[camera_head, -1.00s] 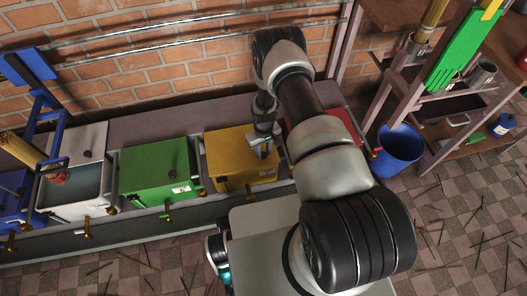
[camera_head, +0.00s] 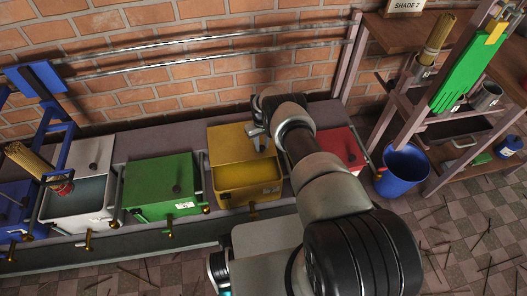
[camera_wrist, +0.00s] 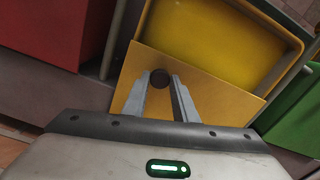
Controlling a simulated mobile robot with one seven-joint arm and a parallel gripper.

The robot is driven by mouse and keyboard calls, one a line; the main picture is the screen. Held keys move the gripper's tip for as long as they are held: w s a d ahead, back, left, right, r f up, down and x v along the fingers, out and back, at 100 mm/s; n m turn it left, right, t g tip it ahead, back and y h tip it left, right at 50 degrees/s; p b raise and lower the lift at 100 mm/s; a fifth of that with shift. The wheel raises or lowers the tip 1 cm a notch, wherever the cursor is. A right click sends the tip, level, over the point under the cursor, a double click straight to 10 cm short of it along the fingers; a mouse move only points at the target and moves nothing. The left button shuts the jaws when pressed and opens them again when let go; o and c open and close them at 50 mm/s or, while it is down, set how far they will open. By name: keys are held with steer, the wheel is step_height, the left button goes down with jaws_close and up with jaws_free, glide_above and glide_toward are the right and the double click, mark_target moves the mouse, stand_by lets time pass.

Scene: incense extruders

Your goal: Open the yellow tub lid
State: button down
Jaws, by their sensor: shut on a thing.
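The yellow tub (camera_head: 248,194) stands on the bench between a green and a red tub. Its lid (camera_head: 230,142) is slid back toward the wall, and the yellow inside shows at the front. In the wrist view the lid (camera_wrist: 190,85) is a flat yellow panel beside the open tub (camera_wrist: 225,40). My gripper (camera_wrist: 160,84) is shut on the dark round knob (camera_wrist: 160,78) of the lid, one finger on each side. In the head view my gripper (camera_head: 259,141) is over the lid and partly hides the knob.
The green tub (camera_head: 160,185) is shut on the left. The white tub (camera_head: 80,190) beyond it is partly open. The red tub (camera_head: 343,150) is right of the yellow one, partly behind my arm. A blue bucket (camera_head: 402,170) stands by the shelf. Sticks litter the floor.

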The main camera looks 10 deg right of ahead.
steer(key=shift+w+f, duration=0.1)
steer(key=shift+w, duration=0.15)
steer(key=c, duration=1.4)
jaws_free()
steer(key=shift+w, duration=0.1)
steer(key=shift+c, duration=0.2)
step_height(320, 180, up, 18)
steer(key=p, duration=0.6)
steer(key=shift+f+p, duration=0.2)
steer(key=shift+p, duration=0.2)
